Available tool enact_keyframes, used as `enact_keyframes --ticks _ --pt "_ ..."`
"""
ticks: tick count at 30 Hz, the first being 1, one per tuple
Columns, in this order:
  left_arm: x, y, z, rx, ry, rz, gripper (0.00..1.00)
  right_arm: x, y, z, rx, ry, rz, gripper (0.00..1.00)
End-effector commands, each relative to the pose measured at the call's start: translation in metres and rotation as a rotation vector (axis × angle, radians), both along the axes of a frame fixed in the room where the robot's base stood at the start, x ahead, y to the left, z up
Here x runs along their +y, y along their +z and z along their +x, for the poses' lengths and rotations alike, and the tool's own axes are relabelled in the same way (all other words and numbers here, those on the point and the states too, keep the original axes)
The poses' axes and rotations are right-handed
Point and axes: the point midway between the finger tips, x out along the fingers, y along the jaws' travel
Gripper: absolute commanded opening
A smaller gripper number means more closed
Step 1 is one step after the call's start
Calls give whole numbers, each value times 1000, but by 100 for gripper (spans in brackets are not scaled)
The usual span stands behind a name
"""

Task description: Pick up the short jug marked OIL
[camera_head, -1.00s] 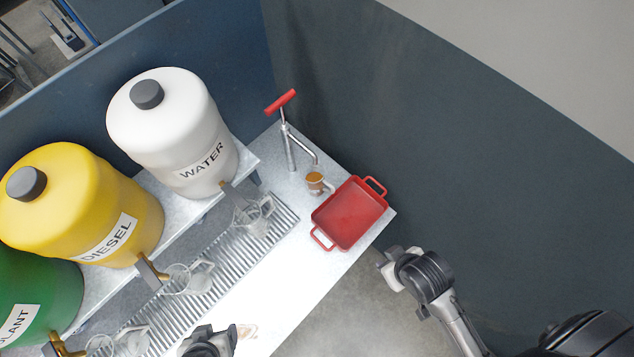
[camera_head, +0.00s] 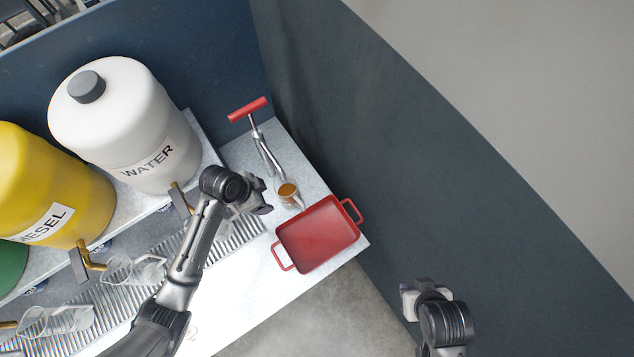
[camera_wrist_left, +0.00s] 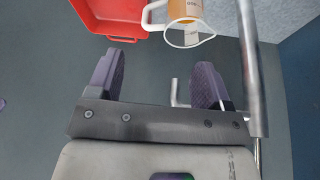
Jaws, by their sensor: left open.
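A small short jug (camera_head: 288,195) with orange-brown liquid stands on the bench between the hand pump and the red tray. In the left wrist view the jug (camera_wrist_left: 186,10) is at the top edge, with its pale handle pointing left; its marking is too small to read. My left gripper (camera_head: 264,209) is just left of the jug in the head view. In the wrist view its two purple-padded fingers (camera_wrist_left: 157,80) are apart with nothing between them, and the jug lies beyond their tips. My right gripper (camera_head: 408,300) is off the bench at lower right; its fingers are unclear.
The red tray (camera_head: 318,235) stands right beside the jug. The WATER tank (camera_head: 125,125) and clear jugs (camera_head: 132,270) on the grate are to the left.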

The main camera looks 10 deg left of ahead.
Motion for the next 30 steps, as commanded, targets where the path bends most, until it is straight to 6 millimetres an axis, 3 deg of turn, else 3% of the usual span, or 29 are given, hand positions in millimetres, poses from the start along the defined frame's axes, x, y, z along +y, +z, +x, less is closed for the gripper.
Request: enact_keyframes --ticks 6,18,26,30 --pt "-4 -13 17 1 -65 -18 73 4 -1 -1 4 -4 11 43" --pt "-26 -69 25 0 -65 -16 73 6 2 -2 6 -7 17 43" --pt "-31 -80 27 -3 -65 -16 73 4 3 -2 6 -5 13 43" --pt "-37 -96 30 0 -63 -18 73 3 3 -2 5 -2 8 43"
